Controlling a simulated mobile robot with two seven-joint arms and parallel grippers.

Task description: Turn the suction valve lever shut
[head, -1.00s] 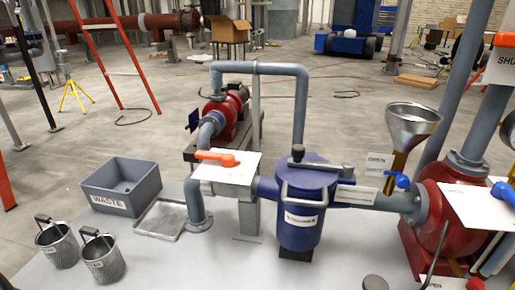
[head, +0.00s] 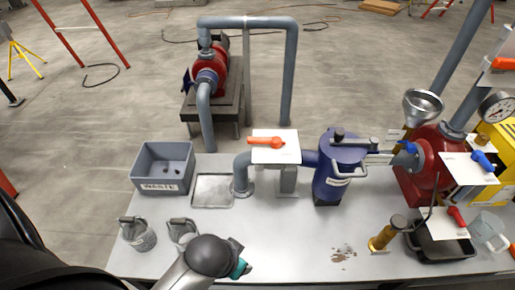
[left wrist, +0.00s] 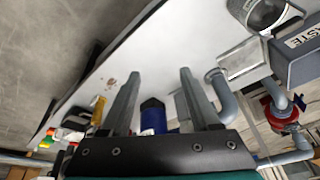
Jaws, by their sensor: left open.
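An orange lever (head: 266,142) lies across a white plate (head: 275,155) on the pipe left of the blue strainer pot (head: 335,175). Its long end points left in the picture; any writing on the plate is too small to read. My left gripper (head: 240,268) is low over the front of the table, in front of the lever and apart from it. In the left wrist view its two fingers (left wrist: 159,73) are spread with nothing between them. The strainer pot (left wrist: 152,117) shows beyond them. My right gripper is not in view.
A grey WASTE bin (head: 163,170), a shallow tray (head: 212,191) and two mesh baskets stand on the left. A red pump (head: 432,160), blue lever (head: 483,160), red lever (head: 457,215) and brass cylinder (head: 384,236) are right. The front middle of the table is mostly clear.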

